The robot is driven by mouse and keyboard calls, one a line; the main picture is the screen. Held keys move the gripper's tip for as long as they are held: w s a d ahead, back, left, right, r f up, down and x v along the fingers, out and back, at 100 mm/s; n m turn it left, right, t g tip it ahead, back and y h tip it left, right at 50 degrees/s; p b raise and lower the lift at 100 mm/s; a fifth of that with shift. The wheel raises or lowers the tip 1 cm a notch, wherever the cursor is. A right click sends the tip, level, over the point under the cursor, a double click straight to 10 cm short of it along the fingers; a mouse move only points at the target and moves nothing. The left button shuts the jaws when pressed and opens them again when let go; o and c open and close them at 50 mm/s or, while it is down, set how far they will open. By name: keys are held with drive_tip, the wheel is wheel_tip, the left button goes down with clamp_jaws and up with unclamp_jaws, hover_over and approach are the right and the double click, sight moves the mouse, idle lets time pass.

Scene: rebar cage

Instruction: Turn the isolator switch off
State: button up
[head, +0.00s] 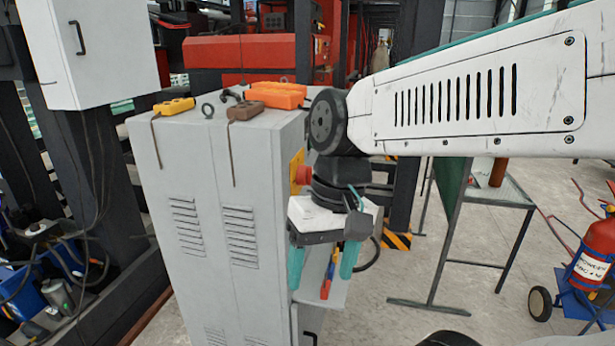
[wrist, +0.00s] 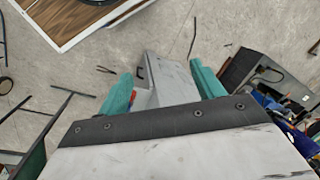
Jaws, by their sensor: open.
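The isolator switch (head: 304,174) shows as a red knob on a yellow plate (head: 296,158), on the right side face of the grey cabinet (head: 215,215). My wrist partly covers it, and its turned position cannot be read. My gripper (head: 322,278) hangs below and right of the switch, beside that face, with its two teal fingers pointing down. The fingers are apart with nothing gripped. In the wrist view, my gripper (wrist: 160,75) has a grey surface between and beyond its fingers; the switch is not visible there.
A small shelf (head: 328,292) with red and blue items juts from the cabinet below my gripper. A table (head: 490,190) and a fire extinguisher (head: 592,255) stand at right. Floor between is mostly clear.

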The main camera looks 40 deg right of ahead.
drive_tip(key=w+d+m+y, duration=0.1)
drive_tip(key=w+m+y, duration=0.6)
drive_tip(key=w+m, duration=0.1)
drive_tip(key=m+t+y, duration=0.3)
drive_tip(key=m+t, duration=1.1)
drive_tip(key=m, duration=0.1)
approach(306, 176)
drive_tip(key=w, duration=0.2)
drive_tip(key=x, duration=0.6)
drive_tip(key=shift+w+a+n+g, duration=0.15)
drive_tip(key=shift+w+n+g, duration=0.15)
drive_tip(key=shift+w, duration=0.1)
drive_tip(key=shift+f, duration=0.2)
drive_tip(key=c, duration=1)
